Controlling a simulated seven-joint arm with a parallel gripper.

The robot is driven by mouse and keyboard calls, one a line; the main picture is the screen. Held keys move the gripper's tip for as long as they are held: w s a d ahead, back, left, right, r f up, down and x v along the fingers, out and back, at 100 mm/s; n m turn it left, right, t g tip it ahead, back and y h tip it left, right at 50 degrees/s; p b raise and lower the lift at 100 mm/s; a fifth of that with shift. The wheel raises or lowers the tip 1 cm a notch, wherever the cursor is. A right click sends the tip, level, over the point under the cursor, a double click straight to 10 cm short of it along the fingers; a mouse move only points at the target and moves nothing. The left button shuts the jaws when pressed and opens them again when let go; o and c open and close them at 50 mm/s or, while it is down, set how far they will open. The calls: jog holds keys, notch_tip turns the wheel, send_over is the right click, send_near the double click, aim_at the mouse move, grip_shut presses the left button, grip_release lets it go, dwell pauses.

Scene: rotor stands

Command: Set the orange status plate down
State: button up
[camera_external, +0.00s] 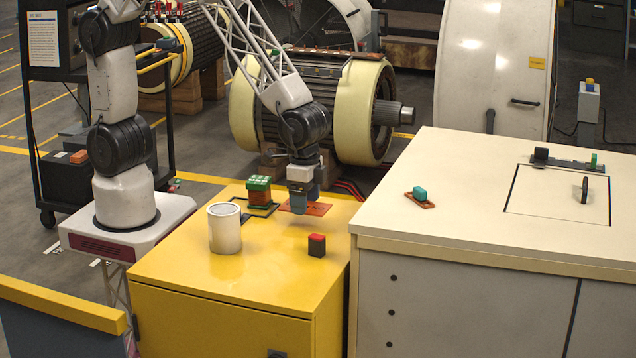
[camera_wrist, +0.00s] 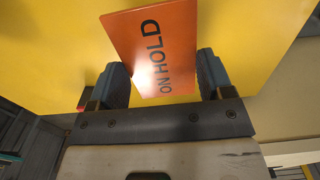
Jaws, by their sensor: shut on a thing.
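The orange status plate (camera_wrist: 165,45), marked ON HOLD, is between the two dark fingers of my gripper (camera_wrist: 163,80) in the wrist view. The gripper is shut on the plate's near part; the rest sticks out beyond the fingertips. In the external view my gripper (camera_external: 301,204) points down over the back right of the yellow cabinet top (camera_external: 270,262). The plate (camera_external: 319,209) shows there on both sides of the fingers, looking roughly flat. I cannot tell whether it touches the cabinet top.
Left of the gripper stands a green-topped orange block (camera_external: 259,191) on a dark plate. A white cylinder (camera_external: 224,230) and a red-and-black block (camera_external: 317,245) stand nearer the front. The taller white cabinet (camera_external: 460,225) rises on the right. The yellow top's front is clear.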

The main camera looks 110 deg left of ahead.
aim_at(305, 224)
jog(key=shift+f, duration=1.85)
jog(key=shift+f, duration=0.15)
jog(key=o, duration=0.9)
jog(key=shift+o, duration=0.2)
jog(key=shift+r, duration=0.2)
notch_tip(305, 224, up, 12)
